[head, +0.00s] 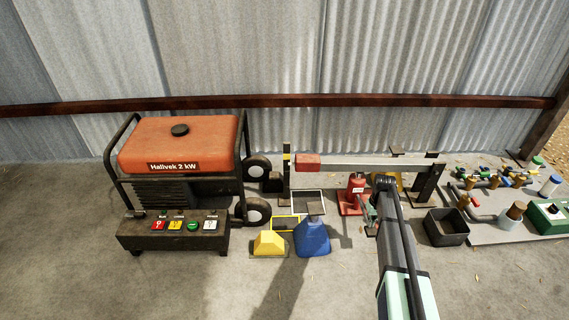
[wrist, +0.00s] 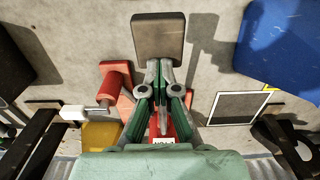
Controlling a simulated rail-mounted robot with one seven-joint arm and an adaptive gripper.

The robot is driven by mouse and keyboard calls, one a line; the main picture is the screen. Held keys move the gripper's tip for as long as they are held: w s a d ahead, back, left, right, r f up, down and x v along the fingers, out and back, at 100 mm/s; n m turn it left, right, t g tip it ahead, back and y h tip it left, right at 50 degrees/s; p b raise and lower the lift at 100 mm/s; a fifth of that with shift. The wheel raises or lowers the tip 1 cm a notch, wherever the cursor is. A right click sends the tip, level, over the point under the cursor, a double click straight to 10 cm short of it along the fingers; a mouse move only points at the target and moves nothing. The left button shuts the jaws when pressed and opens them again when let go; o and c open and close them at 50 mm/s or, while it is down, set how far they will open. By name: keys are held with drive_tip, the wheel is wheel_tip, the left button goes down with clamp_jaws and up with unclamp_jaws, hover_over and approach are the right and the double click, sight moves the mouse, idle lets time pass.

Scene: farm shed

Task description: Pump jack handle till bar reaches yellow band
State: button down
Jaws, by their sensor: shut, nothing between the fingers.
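The red jack (head: 356,190) stands on a red base under a long grey bar (head: 370,161). The bar's red end (head: 307,162) is beside an upright post (head: 287,172) with a yellow band (head: 287,157). The red end looks near the band's height, but the angle leaves the exact level unclear. My gripper (head: 369,208) is shut and empty, just in front of the jack. In the wrist view my gripper (wrist: 163,120) covers part of the red jack body (wrist: 183,128). A brown pad (wrist: 158,38) lies just beyond it; I cannot tell whether they touch.
An orange generator (head: 180,145) stands at left. A blue object (head: 313,240) and a yellow block (head: 269,243) are on the floor left of my arm. A dark open bin (head: 446,228) and a board with valves (head: 490,232) are at right. The front floor is clear.

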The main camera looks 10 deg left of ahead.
drive_tip(key=shift+w+f, duration=0.2)
drive_tip(key=shift+f, duration=1.2)
drive_tip(key=shift+r, duration=0.15)
wheel_tip(320, 180, up, 11)
drive_tip(key=s+p, duration=0.1)
drive_tip(key=p, duration=0.7)
drive_tip(key=shift+f, duration=0.2)
drive_tip(key=shift+d+f, duration=0.1)
drive_tip(key=shift+f, duration=0.05)
